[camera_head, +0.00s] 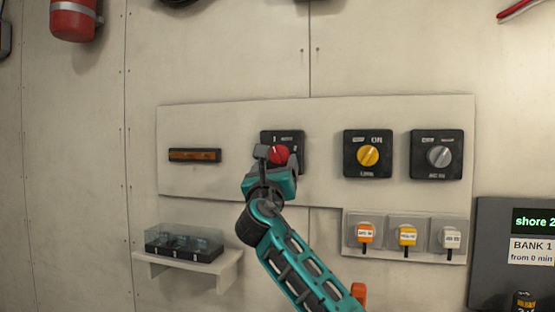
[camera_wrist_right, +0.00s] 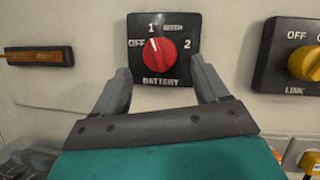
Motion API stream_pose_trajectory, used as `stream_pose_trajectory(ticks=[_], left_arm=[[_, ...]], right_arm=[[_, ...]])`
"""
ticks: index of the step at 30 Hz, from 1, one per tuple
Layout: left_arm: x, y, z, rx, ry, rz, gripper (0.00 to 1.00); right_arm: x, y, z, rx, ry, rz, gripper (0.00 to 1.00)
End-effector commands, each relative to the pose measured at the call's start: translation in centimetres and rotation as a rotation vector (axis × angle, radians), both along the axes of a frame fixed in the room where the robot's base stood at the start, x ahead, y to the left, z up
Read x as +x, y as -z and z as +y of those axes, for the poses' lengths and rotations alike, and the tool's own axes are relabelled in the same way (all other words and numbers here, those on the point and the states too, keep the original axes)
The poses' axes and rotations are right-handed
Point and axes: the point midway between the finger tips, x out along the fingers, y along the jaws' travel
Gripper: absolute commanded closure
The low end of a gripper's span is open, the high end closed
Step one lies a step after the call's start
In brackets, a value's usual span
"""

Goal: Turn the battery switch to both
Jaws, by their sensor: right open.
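The battery switch is a black square plate with a red round knob (camera_wrist_right: 159,57), labelled OFF, 1, BOTH, 2 and BATTERY. In the right wrist view the knob's white mark points up and slightly left, close to the 1. In the head view the battery switch (camera_head: 279,154) is partly hidden by my right gripper (camera_head: 275,157). That gripper is open, with one finger on each side of the knob's lower part in the picture. The right wrist view shows the fingers (camera_wrist_right: 162,80) apart with nothing between them; I cannot tell whether they touch the plate. My left gripper is not in view.
A yellow-knob LINK switch (camera_head: 368,155) and a grey-knob switch (camera_head: 439,156) sit to the right on the same panel. An orange bar (camera_head: 195,155) is at left. A clear-covered box (camera_head: 185,244) stands on a shelf (camera_head: 226,272). Covered tagged switches (camera_head: 407,236) and a screen (camera_head: 533,236) are lower right.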

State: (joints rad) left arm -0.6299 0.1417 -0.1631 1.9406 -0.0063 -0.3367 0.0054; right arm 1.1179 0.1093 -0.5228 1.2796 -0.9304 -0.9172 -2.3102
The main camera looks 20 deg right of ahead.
Motion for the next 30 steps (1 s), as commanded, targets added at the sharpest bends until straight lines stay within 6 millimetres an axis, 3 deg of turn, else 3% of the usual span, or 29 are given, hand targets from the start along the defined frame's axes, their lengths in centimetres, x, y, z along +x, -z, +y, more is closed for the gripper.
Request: stream_pose_trajectory(ticks=[9, 21, 30], left_arm=[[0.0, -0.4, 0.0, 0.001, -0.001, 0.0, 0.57], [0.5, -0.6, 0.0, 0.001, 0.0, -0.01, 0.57], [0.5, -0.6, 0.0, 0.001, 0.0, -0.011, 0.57]], right_arm=[[2.6, -1.2, -1.3, 0.001, 0.001, 0.001, 0.26], [3.0, -1.3, -1.4, 0.001, 0.0, 0.0, 0.26], [3.0, -1.3, -1.4, 0.001, 0.0, 0.0, 0.55]])
